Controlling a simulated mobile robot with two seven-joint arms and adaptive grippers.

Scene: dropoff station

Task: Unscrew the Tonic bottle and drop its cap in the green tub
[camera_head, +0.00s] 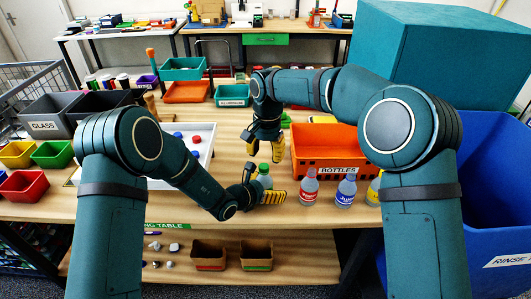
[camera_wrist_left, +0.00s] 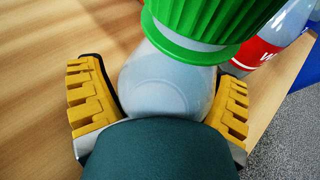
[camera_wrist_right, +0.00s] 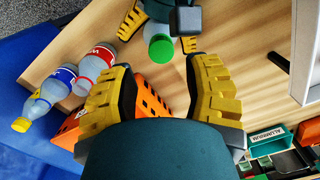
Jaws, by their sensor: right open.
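A clear bottle with a green cap (camera_head: 264,168) stands near the table's front edge; its label is hidden, so I cannot read its name. My left gripper (camera_head: 262,192) is around its body, a finger on each side, appearing closed on it. In the left wrist view the ribbed cap (camera_wrist_left: 205,20) sits on the bottle above the fingers (camera_wrist_left: 165,105). My right gripper (camera_head: 262,148) is open and empty, pointing down above and behind the cap. In the right wrist view the cap (camera_wrist_right: 160,48) lies beyond the open fingers (camera_wrist_right: 165,90). A green tub (camera_head: 52,154) stands at the far left.
A red-labelled bottle (camera_head: 309,188), a blue-labelled bottle (camera_head: 346,190) and a yellow-capped bottle (camera_head: 374,190) stand to the right, before the orange BOTTLES crate (camera_head: 325,168). A white tray (camera_head: 207,150) with several caps lies left. Yellow (camera_head: 16,153) and red (camera_head: 25,186) tubs flank the green one.

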